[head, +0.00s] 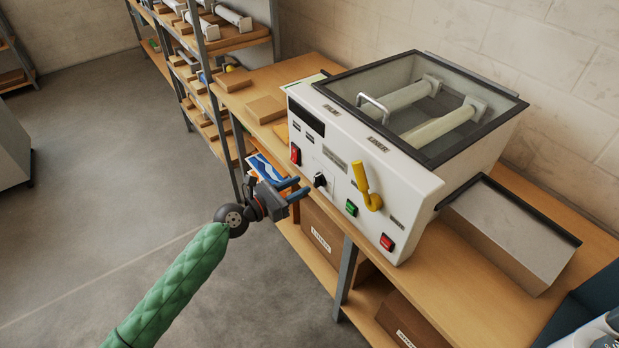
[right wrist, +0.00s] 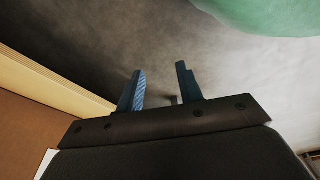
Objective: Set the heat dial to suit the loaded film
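The white roll laminator (head: 345,140) stands on the wooden bench. Its heat dial appears to be the small black knob (head: 319,180) with a white mark on the front panel; its setting is too small to read. Two pale rolls, one on the left (head: 397,98) and one on the right (head: 437,127), lie under the clear lid; the film type cannot be read. My left gripper (head: 296,189) is just left of and below the knob, apart from it, its blue fingers open and empty. My right gripper (right wrist: 160,92) shows in the right wrist view, fingers apart and empty over the floor.
A yellow lever (head: 366,187), red switch (head: 296,154), green button (head: 351,208) and red button (head: 387,242) are on the same panel. A tray (head: 510,237) adjoins the right side. Boxes (head: 320,232) sit on the shelf below. Open floor lies left.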

